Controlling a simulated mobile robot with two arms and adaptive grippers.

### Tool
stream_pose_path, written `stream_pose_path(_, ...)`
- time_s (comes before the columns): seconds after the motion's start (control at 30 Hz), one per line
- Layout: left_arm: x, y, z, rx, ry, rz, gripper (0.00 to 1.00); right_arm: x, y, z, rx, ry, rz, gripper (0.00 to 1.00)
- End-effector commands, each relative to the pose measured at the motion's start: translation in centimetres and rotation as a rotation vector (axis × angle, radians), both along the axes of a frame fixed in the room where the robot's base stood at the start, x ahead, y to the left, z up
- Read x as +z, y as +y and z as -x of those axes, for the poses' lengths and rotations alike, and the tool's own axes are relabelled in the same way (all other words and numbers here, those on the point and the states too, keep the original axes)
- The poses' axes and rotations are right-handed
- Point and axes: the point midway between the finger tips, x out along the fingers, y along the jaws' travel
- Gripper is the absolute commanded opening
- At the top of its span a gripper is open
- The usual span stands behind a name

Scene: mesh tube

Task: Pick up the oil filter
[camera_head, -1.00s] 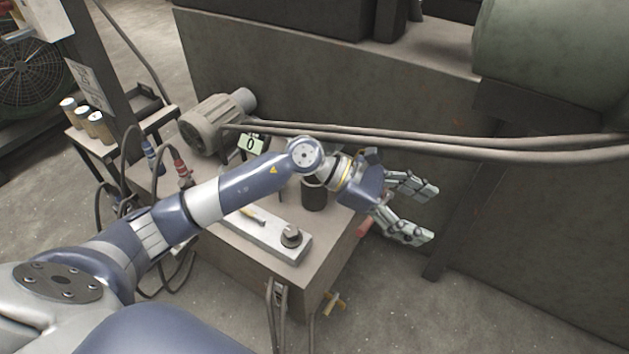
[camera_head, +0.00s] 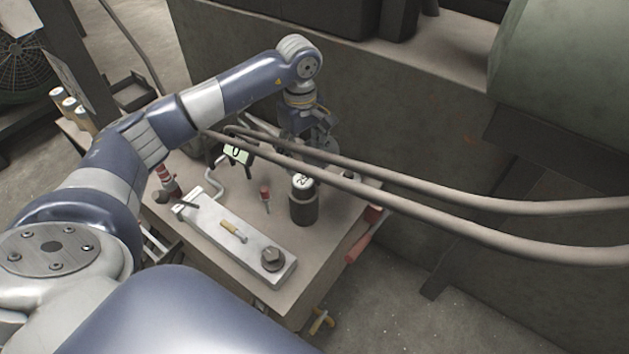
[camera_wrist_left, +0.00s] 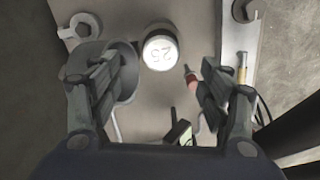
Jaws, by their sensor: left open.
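The oil filter appears to be the dark upright cylinder (camera_head: 303,208) with a white top marked 25, standing on the bench right of the metal plate. In the left wrist view its white top (camera_wrist_left: 160,52) lies ahead of and between the fingers. My left gripper (camera_head: 308,138) is open and empty, pointing down behind the filter and the pipes in the head view. In the left wrist view its two fingers (camera_wrist_left: 162,78) are spread apart, with no contact with the filter visible. My right gripper is in neither view.
Two long pipes (camera_head: 420,198) cross beside the filter. A metal plate (camera_head: 218,225) with a yellow-handled tool (camera_head: 233,231) lies on the bench (camera_head: 215,254). A green-faced display (camera_head: 236,153) is behind.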

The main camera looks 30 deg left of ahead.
Motion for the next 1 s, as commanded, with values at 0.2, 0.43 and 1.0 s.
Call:
stream_pose_path(0.2,-1.9,0.3,0.1,0.002,0.007,-0.008,0.7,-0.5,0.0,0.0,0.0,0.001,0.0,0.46)
stream_pose_path(0.43,-5.3,0.2,0.2,0.001,0.005,-0.007,0.7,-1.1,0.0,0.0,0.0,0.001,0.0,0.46)
stream_pose_path(1.0,-10.8,0.4,0.4,0.001,0.002,-0.006,0.7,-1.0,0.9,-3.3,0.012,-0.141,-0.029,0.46)
